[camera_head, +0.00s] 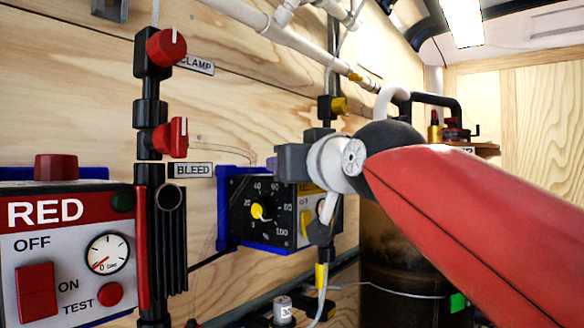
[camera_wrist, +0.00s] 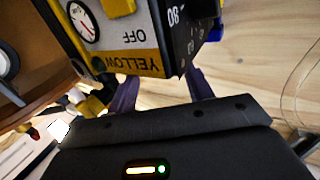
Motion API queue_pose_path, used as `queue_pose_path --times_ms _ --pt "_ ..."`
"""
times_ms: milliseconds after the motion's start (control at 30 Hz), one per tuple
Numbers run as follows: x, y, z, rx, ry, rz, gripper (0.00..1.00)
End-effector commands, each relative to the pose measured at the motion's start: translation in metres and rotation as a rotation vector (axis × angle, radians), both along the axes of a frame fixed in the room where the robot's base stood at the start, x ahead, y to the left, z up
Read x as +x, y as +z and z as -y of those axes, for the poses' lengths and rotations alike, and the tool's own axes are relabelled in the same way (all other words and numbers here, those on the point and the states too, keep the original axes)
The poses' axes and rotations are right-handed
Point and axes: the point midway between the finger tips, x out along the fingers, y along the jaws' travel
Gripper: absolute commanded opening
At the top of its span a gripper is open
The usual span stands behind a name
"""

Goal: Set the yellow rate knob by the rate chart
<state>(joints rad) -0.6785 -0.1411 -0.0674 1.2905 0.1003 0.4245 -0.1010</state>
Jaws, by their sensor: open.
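The yellow rate knob (camera_head: 260,211) sits in the middle of a black dial face with white numbers, on the side of a box in a blue frame on the wooden wall. Its pointer angle is too small to read surely. My gripper (camera_head: 274,163) is at the upper right of the dial, apart from the knob. In the wrist view my gripper (camera_wrist: 162,90) is open, its two purple fingers partly behind the box edge. There the yellow-and-white panel marked YELLOW (camera_wrist: 138,62) appears upside down, with only a sliver of the dial face; the knob is hidden. I cannot make out a rate chart.
A RED control box (camera_head: 68,255) stands at left. Red CLAMP (camera_head: 166,47) and BLEED (camera_head: 171,138) knobs are on a black column left of the dial. White pipes (camera_head: 255,22) run above. A dark cylinder (camera_head: 400,275) stands behind my red arm.

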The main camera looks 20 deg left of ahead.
Motion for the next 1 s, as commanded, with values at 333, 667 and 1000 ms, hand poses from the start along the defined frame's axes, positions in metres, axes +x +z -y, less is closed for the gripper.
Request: queue_pose_path --times_ms 333,667,1000 --pt "-0.041 -0.001 0.032 0.001 -0.002 0.001 0.51" --pt "-0.045 -0.001 0.035 -0.001 -0.001 -0.001 0.51" --pt "-0.045 -0.001 0.035 -0.001 -0.002 -0.001 0.52"
